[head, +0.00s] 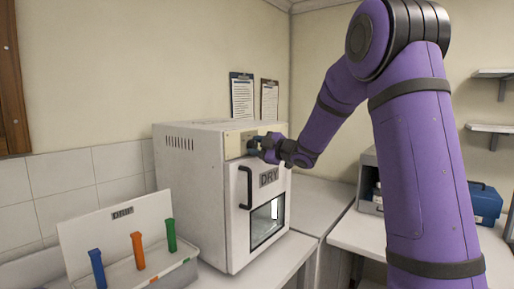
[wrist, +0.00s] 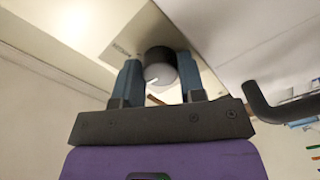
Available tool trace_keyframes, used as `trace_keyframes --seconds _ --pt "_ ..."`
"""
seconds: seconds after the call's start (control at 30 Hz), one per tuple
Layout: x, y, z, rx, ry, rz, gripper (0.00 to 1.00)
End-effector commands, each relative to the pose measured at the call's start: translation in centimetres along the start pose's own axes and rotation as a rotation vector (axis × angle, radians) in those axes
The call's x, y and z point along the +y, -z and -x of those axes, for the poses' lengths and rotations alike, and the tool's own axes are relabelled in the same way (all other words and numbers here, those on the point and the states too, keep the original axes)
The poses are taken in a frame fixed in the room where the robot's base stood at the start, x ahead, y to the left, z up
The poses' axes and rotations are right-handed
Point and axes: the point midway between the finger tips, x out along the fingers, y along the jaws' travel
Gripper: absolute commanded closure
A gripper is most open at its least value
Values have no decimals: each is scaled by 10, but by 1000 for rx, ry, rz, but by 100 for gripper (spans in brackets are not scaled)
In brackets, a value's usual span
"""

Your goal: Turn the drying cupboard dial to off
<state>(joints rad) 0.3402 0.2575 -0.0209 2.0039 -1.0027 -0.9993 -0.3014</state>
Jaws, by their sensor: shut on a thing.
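The drying cupboard (head: 190,190) is a white box with a DRY label, a black door handle and a small window. Its dial (wrist: 160,68) is dark with a grey face and a white pointer line, on a pale panel (wrist: 115,25). My gripper (wrist: 160,75) is shut on the dial, one blue finger on each side. In the wrist view the pointer line slants toward the lower left. In the head view my gripper (head: 257,146) is at the upper front of the cupboard and hides the dial. The panel lettering is too blurred to read.
The door handle (head: 245,187) sticks out below the panel; it also shows at the right in the wrist view (wrist: 285,108). A white rack (head: 150,272) with blue, orange and green tubes stands in front at left. A blue box (head: 484,203) sits at right.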

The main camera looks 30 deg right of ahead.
Motion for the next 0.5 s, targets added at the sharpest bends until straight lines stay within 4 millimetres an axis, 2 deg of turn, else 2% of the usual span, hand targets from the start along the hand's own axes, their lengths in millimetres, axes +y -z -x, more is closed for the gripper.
trace_keyframes --seconds 0.5 --pt "-2 -1 0 -1 3 34 87"
